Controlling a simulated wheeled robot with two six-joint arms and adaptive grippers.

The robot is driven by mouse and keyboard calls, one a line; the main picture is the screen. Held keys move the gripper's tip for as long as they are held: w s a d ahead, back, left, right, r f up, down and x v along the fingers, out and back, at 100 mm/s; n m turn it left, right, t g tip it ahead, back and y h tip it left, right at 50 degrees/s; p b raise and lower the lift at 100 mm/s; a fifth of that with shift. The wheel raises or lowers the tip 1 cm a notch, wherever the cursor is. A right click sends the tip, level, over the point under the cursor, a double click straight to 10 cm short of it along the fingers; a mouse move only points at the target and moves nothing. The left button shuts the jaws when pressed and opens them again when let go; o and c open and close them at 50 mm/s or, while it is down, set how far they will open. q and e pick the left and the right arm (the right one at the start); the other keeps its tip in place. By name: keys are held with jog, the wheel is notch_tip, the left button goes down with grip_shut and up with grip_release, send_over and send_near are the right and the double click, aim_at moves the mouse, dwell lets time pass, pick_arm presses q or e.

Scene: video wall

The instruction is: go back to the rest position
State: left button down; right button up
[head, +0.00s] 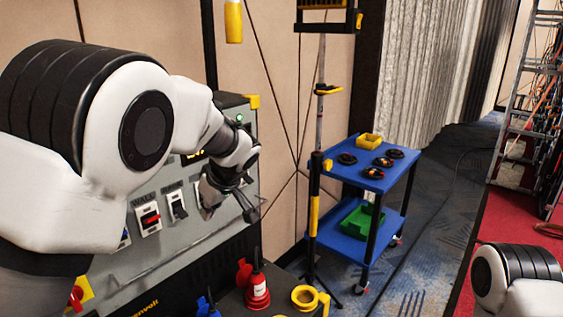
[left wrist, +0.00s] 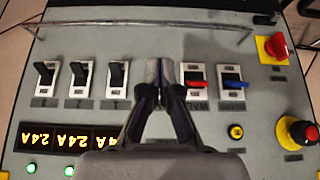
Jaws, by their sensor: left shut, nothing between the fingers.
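My left gripper (head: 248,212) is in front of the grey switch panel (head: 215,232). In the left wrist view its fingers (left wrist: 160,92) are together and empty, over the middle of the switch row. They hide part of the panel there; I cannot tell whether they touch it. Three black-lever switches (left wrist: 79,76) are on one side of them, a red-lever switch (left wrist: 196,83) and a blue-lever switch (left wrist: 233,84) on the other. In the head view the red-lever switch (head: 149,217) shows below my left arm. My right gripper is out of view; only part of that arm shows.
A blue cart (head: 378,182) with black coils and bins stands to the right. A metal ladder (head: 522,95) stands far right. Carpet lies open beyond the cart.

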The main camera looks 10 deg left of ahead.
pick_arm(q)
jog(key=s+a+f+g+h, duration=0.1)
jog(key=s+f+g, duration=0.1)
jog(key=s+f, duration=0.5)
jog(key=s+a+f+g, duration=0.1)
jog(key=s+f+g, duration=0.15)
jog(key=f, duration=0.95)
jog(key=s+a+f+g+h, duration=0.1)
jog(key=s+f+g, duration=0.1)
jog(key=s+f, duration=0.5)
jog(key=s+d+f+m+h, duration=0.1)
jog(key=s+f+m, duration=0.1)
jog(key=s+f, duration=0.45)
jog(key=s+d+f+m+h, duration=0.1)
jog(key=s+f+m+h, duration=0.15)
jog(key=s, duration=0.75)
jog(key=s+d+f+m+h, duration=0.1)
jog(key=s+d+f+m, duration=0.1)
jog(key=s+f, duration=0.5)
jog(key=w+m+t, duration=0.1)
jog(key=w+r+m+t, duration=0.1)
jog(key=m, duration=0.1)
jog(key=w+r+m+t+y, duration=0.1)
jog(key=m, duration=0.1)
jog(key=shift+a, duration=0.4)
